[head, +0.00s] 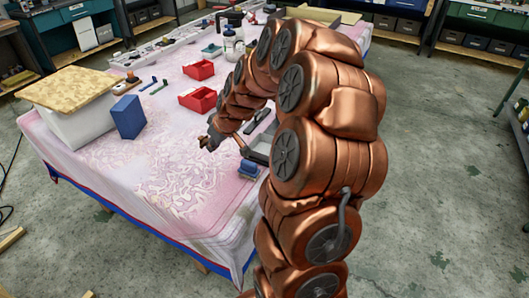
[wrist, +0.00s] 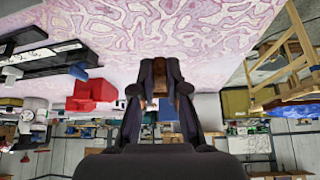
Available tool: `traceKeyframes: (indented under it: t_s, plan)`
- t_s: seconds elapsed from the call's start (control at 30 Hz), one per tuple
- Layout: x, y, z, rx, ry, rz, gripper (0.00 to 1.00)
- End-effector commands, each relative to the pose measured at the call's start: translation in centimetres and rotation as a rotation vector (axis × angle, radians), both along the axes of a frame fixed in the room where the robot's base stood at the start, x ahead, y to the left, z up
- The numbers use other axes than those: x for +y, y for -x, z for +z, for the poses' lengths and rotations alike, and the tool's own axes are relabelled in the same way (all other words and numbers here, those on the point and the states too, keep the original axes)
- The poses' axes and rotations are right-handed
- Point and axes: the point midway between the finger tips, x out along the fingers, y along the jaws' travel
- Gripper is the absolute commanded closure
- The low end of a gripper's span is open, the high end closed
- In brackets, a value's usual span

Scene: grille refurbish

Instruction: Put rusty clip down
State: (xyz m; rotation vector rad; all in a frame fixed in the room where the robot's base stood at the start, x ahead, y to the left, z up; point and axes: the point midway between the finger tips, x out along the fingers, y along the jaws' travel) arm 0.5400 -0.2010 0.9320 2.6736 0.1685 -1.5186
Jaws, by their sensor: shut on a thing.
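My gripper (head: 204,144) is above the patterned pink tablecloth (head: 165,180) of the large table in the head view. In the wrist view my gripper (wrist: 160,92) has its dark fingers close together around a small brown piece, the rusty clip (wrist: 160,77). The fingers hide much of the clip. In the head view the clip is too small to make out. I cannot tell exactly how far the fingertips are from the cloth.
Two red bins (head: 198,99) stand behind my gripper. A blue box (head: 128,117) and a white box with a wooden lid (head: 70,88) stand at left. A small blue object (head: 248,169) lies near the table's right edge. The cloth at front left is clear.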

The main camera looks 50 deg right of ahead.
Motion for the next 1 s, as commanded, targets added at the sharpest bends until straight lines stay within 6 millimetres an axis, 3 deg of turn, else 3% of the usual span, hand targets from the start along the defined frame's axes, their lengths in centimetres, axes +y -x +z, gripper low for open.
traceKeyframes:
  t_s: [0.1, 0.27, 0.5, 0.7, 0.8, 0.9, 1.0]
  plan:
    - [-4.2, 2.9, -0.5, 0.024, 0.001, 0.019, 1.00]
    - [-8.9, 7.6, -1.3, 0.064, 0.008, 0.062, 1.00]
    - [-15.2, 15.8, -2.3, 0.116, 0.022, 0.116, 1.00]
    - [-17.8, 21.1, -3.1, 0.149, 0.031, 0.151, 1.00]
    - [-18.4, 22.6, -3.4, 0.159, 0.032, 0.162, 1.00]
    - [-18.6, 23.0, -3.4, 0.163, 0.032, 0.166, 1.00]
    - [-18.6, 21.9, -3.5, 0.166, 0.033, 0.171, 1.00]
